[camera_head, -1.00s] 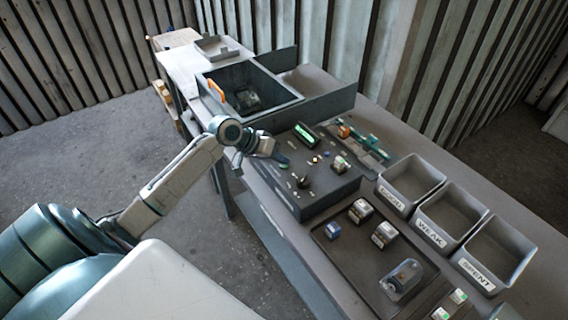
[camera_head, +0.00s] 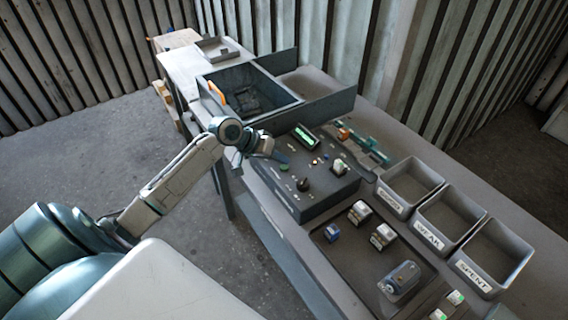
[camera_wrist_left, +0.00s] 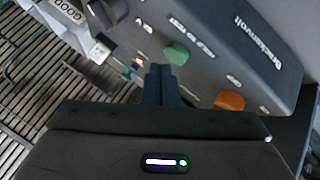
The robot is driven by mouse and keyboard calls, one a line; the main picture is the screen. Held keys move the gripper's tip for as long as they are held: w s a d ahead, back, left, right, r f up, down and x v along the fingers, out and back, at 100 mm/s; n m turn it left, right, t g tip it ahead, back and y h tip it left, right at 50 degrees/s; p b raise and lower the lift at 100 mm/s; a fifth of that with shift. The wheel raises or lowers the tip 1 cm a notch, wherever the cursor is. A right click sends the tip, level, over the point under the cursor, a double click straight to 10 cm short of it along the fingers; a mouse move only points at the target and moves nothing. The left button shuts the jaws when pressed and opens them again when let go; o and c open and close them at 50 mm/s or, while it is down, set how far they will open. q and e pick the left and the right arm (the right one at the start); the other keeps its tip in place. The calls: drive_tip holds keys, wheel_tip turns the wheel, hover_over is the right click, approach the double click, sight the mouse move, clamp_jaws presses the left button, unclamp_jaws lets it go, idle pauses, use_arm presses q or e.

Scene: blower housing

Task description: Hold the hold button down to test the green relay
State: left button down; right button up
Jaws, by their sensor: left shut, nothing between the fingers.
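The dark grey tester box (camera_head: 310,200) stands on the bench with a lit green display (camera_head: 305,137). A relay (camera_head: 340,167) with a pale top sits on its right side. My left gripper (camera_head: 284,158) is shut and empty, low over the box's left part. In the left wrist view its closed fingertips (camera_wrist_left: 162,72) are just beside a green button (camera_wrist_left: 176,53), and an orange button (camera_wrist_left: 230,100) lies to the right. I cannot tell whether the fingers touch the panel. My right gripper is not in view.
A black tray (camera_head: 345,262) with several relays and a grey motor-like part (camera_head: 403,278) lies in front. Three labelled bins, one marked WEAK (camera_head: 448,222), stand at the right. An open dark box (camera_head: 290,100) with raised walls stands behind the tester.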

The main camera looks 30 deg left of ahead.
sight(280, 170)
use_arm(q)
drive_tip(key=shift+r, duration=0.3)
wheel_tip(280, 170, up, 5)
drive_tip(key=p, duration=0.5)
idle(0.4)
drive_tip(key=shift+f, duration=0.1)
